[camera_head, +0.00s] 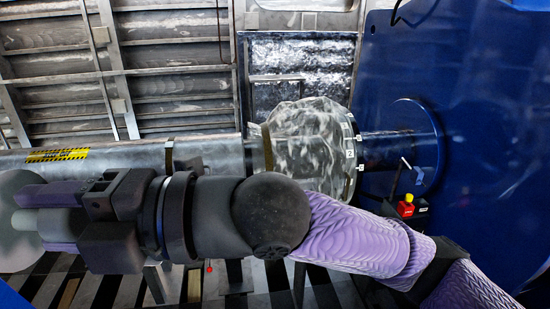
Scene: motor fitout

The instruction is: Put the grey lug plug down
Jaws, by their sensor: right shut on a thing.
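My right arm comes in from the lower right and reaches across to the left edge. My right gripper (25,220) has purple fingers that point left, and they are shut on a pale grey thing that I take for the grey lug plug (22,222). Rounded pale grey parts show around the fingertips at the left edge. The fingers hide some of it, and I cannot tell whether it touches anything. My left gripper is not in view.
A long grey metal tube (120,158) with a yellow-black warning label runs behind my gripper to a clear-looking bulbous housing (310,145). A large blue panel (480,120) stands at right. A red-and-yellow button (406,206) is near it. A striped floor shows below.

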